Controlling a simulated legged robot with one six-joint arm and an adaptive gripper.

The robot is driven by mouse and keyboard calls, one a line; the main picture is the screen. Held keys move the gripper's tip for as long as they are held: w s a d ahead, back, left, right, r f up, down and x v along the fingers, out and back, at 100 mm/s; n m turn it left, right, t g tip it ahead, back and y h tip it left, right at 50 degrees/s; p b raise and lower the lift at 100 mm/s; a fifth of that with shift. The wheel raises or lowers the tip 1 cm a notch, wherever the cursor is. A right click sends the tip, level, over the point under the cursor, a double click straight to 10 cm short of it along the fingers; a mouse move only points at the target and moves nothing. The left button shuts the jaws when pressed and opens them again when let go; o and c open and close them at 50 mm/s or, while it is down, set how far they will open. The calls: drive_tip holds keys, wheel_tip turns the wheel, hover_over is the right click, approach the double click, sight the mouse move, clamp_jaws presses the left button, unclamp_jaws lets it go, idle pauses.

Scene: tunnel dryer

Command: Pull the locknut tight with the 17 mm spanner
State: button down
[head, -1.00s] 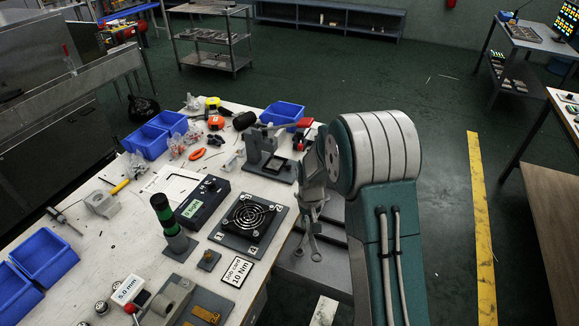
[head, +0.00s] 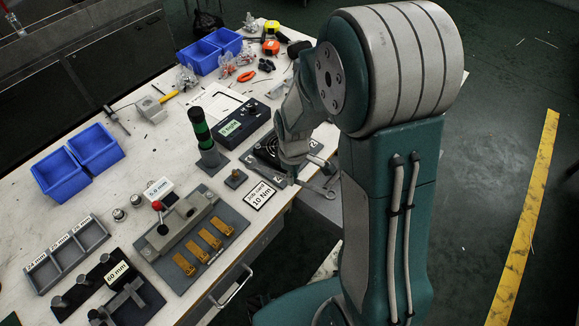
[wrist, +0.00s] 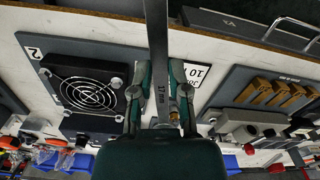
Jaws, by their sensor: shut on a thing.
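My gripper (head: 297,166) is at the right edge of the workbench, beside the fan plate. It is shut on a steel spanner (wrist: 157,50) marked 17 mm. In the wrist view the spanner runs from between the fingers (wrist: 157,88) to the top edge. In the head view a ring-like spanner end (head: 327,193) shows past the bench edge. A small grey block with a short stud (head: 235,178) stands on the bench left of the gripper.
The fan plate (wrist: 48,88) and the 10 Nm job card (head: 259,195) lie close to the gripper. Floor at right is clear.

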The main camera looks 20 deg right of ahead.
drive_tip(key=shift+s+a+f, duration=0.1)
drive_tip(key=shift+a, duration=0.1)
drive_tip(key=shift+a+f, duration=0.35)
drive_tip(key=shift+f, duration=0.25)
drive_tip(key=shift+w+a+f, duration=0.1)
drive_tip(key=shift+w+f, duration=0.15)
drive_tip(key=shift+f, duration=0.75)
drive_tip(key=shift+w+a+f, duration=0.1)
drive_tip(key=shift+a+f, duration=0.2)
drive_tip(key=shift+f, duration=0.5)
drive_tip(key=shift+w+a, duration=0.35)
drive_tip(key=shift+a, duration=0.35)
drive_tip(key=shift+w+a, duration=0.35)
drive_tip(key=shift+a, duration=0.35)
drive_tip(key=shift+s+a, duration=0.1)
drive_tip(key=shift+s+a+m, duration=0.35)
drive_tip(key=shift+m, duration=0.15)
drive_tip(key=shift+a, duration=0.1)
